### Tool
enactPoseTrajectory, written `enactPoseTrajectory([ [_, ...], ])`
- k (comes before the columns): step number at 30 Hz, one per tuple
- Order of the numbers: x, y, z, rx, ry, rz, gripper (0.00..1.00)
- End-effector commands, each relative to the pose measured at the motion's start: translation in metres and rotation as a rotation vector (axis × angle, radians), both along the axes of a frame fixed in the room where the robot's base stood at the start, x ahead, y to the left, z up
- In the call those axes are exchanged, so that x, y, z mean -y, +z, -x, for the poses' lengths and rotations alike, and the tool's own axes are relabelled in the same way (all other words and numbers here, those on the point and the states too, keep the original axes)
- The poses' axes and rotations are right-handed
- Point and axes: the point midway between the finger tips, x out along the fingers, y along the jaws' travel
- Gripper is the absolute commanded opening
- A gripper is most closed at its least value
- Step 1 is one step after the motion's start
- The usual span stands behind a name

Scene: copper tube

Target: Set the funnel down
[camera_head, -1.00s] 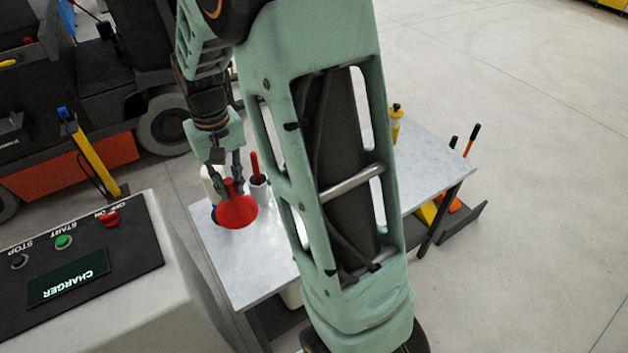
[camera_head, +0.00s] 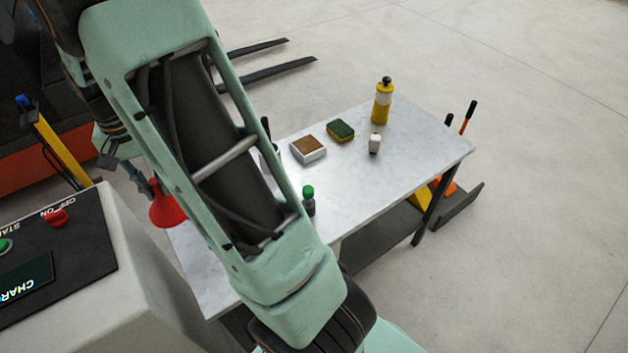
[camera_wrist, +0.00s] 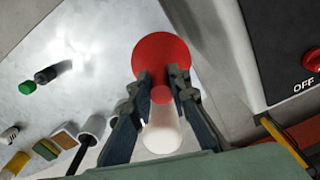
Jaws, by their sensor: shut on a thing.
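The red funnel (camera_head: 168,207) is in my gripper (camera_head: 146,187), near the left end of the light table (camera_head: 405,165) and beside the charger. In the wrist view, the round red funnel (camera_wrist: 160,50) has its wide end away from the camera and its narrow stem toward it. My gripper's fingers (camera_wrist: 158,84) are shut on the stem from both sides. The tabletop (camera_wrist: 100,40) shows beyond the funnel, whose height above it I cannot tell. My arm hides part of the table in the head view.
The charger box (camera_head: 150,270) stands close at left. A green-capped bottle (camera_head: 308,202), brown-topped block (camera_head: 308,148), sponge (camera_head: 340,130), small white item (camera_head: 375,143) and yellow bottle (camera_head: 382,102) are on the table. The table's middle has bare room.

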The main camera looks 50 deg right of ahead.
Motion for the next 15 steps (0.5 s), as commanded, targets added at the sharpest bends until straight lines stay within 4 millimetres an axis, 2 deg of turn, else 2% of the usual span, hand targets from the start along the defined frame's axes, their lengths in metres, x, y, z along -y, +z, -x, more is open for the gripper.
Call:
enactPoseTrajectory([
  [1,0.003,-0.015,-0.003,0.001,-0.039,0.001,0.0],
  [3,0.005,-0.021,-0.006,0.001,-0.082,0.001,0.0],
  [11,0.008,-0.024,-0.008,0.001,-0.133,0.001,0.0],
  [15,0.016,-0.029,0.005,-0.002,-0.134,0.001,0.0],
])
